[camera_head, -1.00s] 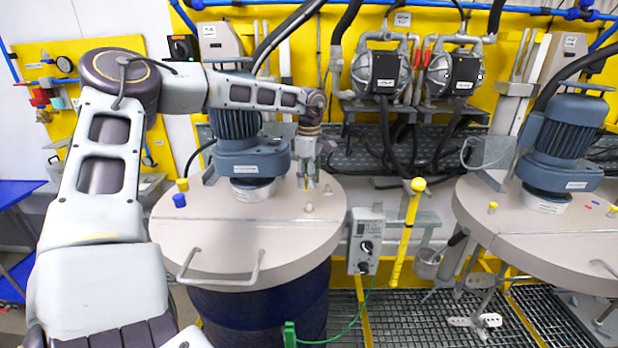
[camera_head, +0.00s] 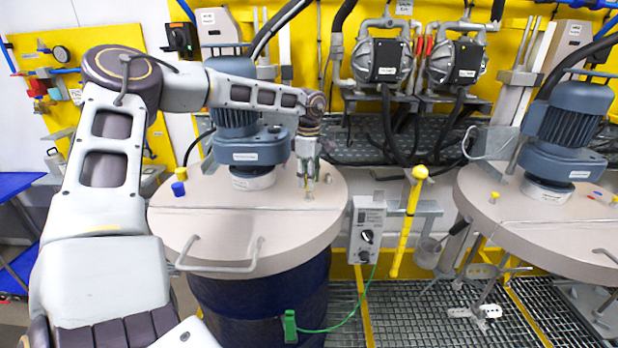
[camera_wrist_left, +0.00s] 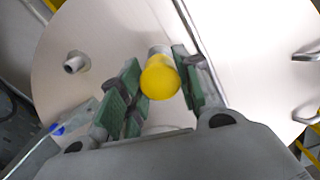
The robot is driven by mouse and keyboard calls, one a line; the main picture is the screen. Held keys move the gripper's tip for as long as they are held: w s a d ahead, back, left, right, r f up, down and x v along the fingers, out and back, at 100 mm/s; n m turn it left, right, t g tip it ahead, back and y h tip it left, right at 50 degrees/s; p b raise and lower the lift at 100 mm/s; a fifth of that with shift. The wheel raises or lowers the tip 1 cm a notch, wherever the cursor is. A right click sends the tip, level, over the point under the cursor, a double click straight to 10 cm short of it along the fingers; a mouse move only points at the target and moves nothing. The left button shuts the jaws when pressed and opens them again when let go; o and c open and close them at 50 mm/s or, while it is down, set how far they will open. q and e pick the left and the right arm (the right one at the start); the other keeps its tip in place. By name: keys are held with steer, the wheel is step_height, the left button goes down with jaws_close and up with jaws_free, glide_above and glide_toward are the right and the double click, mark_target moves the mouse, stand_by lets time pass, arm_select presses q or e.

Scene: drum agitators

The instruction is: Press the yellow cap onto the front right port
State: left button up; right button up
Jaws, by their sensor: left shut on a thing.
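My left gripper (camera_head: 309,184) points down over the right part of the near drum lid (camera_head: 230,228). In the left wrist view the yellow cap (camera_wrist_left: 160,78) sits between the green finger pads of my left gripper (camera_wrist_left: 153,88), which is shut on it. A grey port stub (camera_wrist_left: 159,50) shows right behind the cap; I cannot tell whether the cap touches it. In the head view the front right port (camera_head: 309,196) is just under the fingertips, and the cap is too small to make out. Another bare port (camera_wrist_left: 75,62) stands apart on the lid. My right gripper is out of view.
A yellow cap (camera_head: 181,173) and a blue cap (camera_head: 178,188) are at the lid's left. A handle (camera_head: 225,263) is at the front. A control box (camera_head: 367,230) stands right of the drum.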

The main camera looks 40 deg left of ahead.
mark_target(309, 191)
arm_select(q)
steer(key=shift+f+b, duration=0.35)
steer(key=shift+b, duration=0.15)
stand_by(0.8)
steer(key=shift+f+b, duration=1.2)
steer(key=shift+f, duration=0.4)
stand_by(1.4)
steer(key=shift+s+f, duration=0.15)
steer(key=shift+f, duration=0.2)
steer(key=shift+c, duration=0.6)
steer(key=o, duration=0.9)
steer(key=shift+o, duration=0.2)
steer(key=shift+r, duration=0.15)
steer(key=shift+r+p, duration=0.85)
steer(key=shift+r, duration=1.2)
